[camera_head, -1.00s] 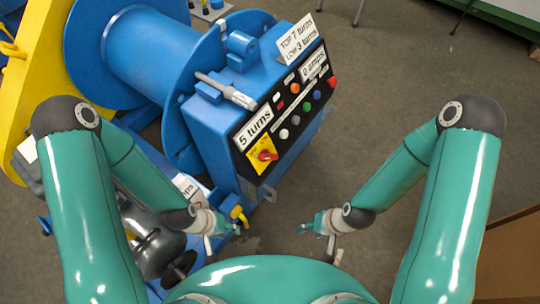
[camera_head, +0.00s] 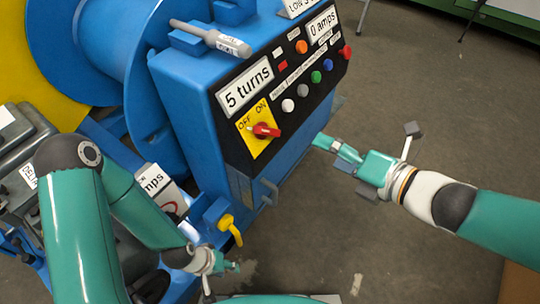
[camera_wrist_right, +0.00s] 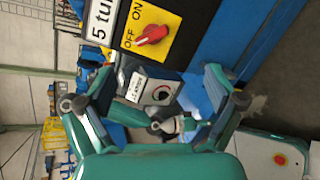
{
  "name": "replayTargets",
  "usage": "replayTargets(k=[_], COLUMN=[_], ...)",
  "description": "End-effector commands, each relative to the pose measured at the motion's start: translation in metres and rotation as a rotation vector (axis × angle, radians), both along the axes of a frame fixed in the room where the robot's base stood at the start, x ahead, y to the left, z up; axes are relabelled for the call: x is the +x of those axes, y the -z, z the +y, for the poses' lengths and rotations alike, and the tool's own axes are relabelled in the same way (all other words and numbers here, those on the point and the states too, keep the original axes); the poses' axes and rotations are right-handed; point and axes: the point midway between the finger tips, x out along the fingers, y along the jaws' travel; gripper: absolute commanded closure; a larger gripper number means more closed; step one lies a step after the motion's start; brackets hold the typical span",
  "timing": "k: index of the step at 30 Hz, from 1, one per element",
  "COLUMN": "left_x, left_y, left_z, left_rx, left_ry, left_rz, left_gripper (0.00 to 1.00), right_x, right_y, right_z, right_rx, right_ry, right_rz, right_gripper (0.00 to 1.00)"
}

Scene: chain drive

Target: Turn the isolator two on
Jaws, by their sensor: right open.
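A red rotary switch (camera_head: 266,131) sits on a yellow plate (camera_head: 257,144) marked OFF and ON, low on the black panel of the blue machine. No label on it reads two. The red switch also shows in the right wrist view (camera_wrist_right: 151,35), above the space between the fingers; I cannot tell its exact setting. My right gripper (camera_head: 345,156) is open and empty, right of the panel and apart from the switch. Its spread fingers show in the right wrist view (camera_wrist_right: 160,88). My left gripper (camera_head: 230,267) is low, below a yellow handle (camera_head: 230,227); its opening is too small to tell.
Several coloured buttons (camera_head: 316,77) and displays reading "5 turns" (camera_head: 245,87) and "0 amps" (camera_head: 322,24) are on the panel. A grey-tipped rod (camera_head: 210,38) lies on top of the machine. The floor right of the machine is mostly clear.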

Motion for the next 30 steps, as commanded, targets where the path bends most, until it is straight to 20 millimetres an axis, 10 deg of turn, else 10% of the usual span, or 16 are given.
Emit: replayTargets(k=[11,30], left_x=[0.0,0.0], left_y=[0.037,0.09], left_z=[0.0,0.0], left_rx=[0.0,0.0], left_ry=[0.0,0.0], left_rz=[-0.001,-0.001], left_gripper=[0.6,0.6], right_x=[-0.014,0.07], right_y=[0.002,0.041], right_z=[0.01,0.094], right_rx=[-0.219,-0.217], right_ry=[-0.151,-0.149], right_rz=[-0.278,-0.27], right_gripper=[0.07,0.07])
